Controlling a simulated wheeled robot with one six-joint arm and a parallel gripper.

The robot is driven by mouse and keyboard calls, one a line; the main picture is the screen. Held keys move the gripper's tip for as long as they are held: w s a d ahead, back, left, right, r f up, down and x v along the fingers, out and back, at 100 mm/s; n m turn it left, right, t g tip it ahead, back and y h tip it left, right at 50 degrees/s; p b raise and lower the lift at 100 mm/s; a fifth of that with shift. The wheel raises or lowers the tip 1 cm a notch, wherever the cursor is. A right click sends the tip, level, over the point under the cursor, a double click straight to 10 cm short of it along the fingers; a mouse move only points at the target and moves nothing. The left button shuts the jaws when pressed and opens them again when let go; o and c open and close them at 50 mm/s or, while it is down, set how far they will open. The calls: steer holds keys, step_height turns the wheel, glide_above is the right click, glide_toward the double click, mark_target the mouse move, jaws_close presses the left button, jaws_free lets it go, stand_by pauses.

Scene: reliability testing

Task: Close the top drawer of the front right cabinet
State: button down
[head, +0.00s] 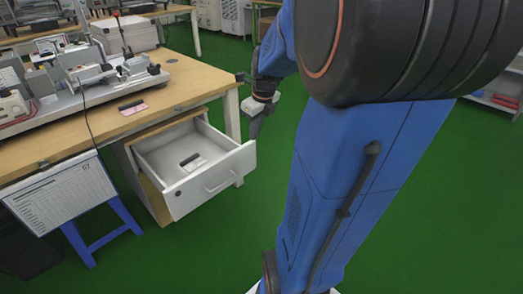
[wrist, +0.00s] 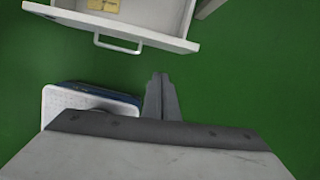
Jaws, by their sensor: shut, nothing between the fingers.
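The white top drawer (head: 212,183) of the cabinet (head: 150,193) under the wooden workbench is pulled out in the head view. It has a handle on its front panel, and a small dark and white item (head: 191,160) lies inside. In the wrist view, the drawer front (wrist: 160,38) with its handle (wrist: 118,44) runs along the top. In the wrist view, my gripper (wrist: 160,80) is shut and empty, pointing toward the drawer front with green floor between.
The workbench (head: 190,80) carries machines, a white box (head: 125,33) and a small pink-and-white card (head: 134,109). A blue-legged stool (head: 105,240) and a hanging paper sheet (head: 62,197) are left of the cabinet. Green floor (head: 240,240) is open in front of the drawer.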

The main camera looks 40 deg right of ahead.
mark_target(247, 146)
steer(key=shift+m, duration=0.6)
steer(key=shift+w+d+f, duration=0.2)
steer(key=shift+w+f, duration=0.75)
steer(key=shift+f, duration=0.7)
steer(key=shift+w+d+f, duration=0.25)
steer(key=shift+w+f, duration=0.65)
steer(key=shift+f, duration=0.8)
steer(key=shift+w+d+f, duration=0.2)
steer(key=shift+w+f, duration=0.75)
steer(key=shift+f, duration=0.7)
